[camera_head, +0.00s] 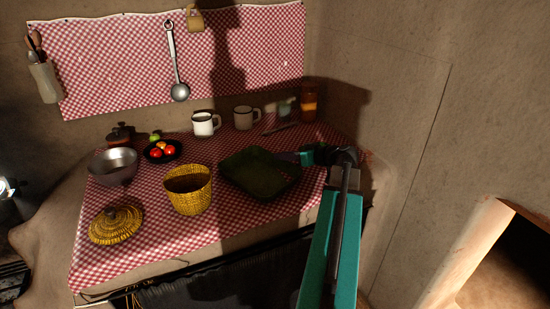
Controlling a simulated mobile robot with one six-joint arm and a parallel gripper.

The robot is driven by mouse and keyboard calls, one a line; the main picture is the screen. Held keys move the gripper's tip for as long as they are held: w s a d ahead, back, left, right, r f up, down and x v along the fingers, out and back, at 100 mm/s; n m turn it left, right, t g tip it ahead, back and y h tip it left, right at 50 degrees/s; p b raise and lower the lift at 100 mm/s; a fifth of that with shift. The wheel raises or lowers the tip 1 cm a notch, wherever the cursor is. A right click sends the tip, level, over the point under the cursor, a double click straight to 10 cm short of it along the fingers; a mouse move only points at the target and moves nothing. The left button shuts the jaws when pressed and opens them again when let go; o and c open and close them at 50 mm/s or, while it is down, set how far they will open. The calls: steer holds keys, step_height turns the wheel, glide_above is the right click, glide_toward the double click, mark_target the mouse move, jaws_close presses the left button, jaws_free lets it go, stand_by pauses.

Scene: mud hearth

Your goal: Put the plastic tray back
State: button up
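The dark green plastic tray (258,174) is on the red-and-white checked cloth, right of the yellow woven basket. It lies in shadow, and I cannot tell whether it rests flat or is slightly raised. My gripper (284,157) reaches in from the right, with its dark fingers at the tray's far right edge. The fingertips are small and dark, so I cannot tell whether they are open or shut on the rim.
The yellow woven basket (187,199) stands open left of the tray, its lid (117,225) farther left. Behind are a metal bowl (113,168), a black bowl of fruit (155,159), a white mug (203,129), a tan mug (243,123) and an orange jar (309,110). Bare cloth (235,223) shows in front.

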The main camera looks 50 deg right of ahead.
steer(key=v, duration=0.7)
steer(key=shift+s+r, duration=0.1)
steer(key=shift+s, duration=0.05)
stand_by(0.6)
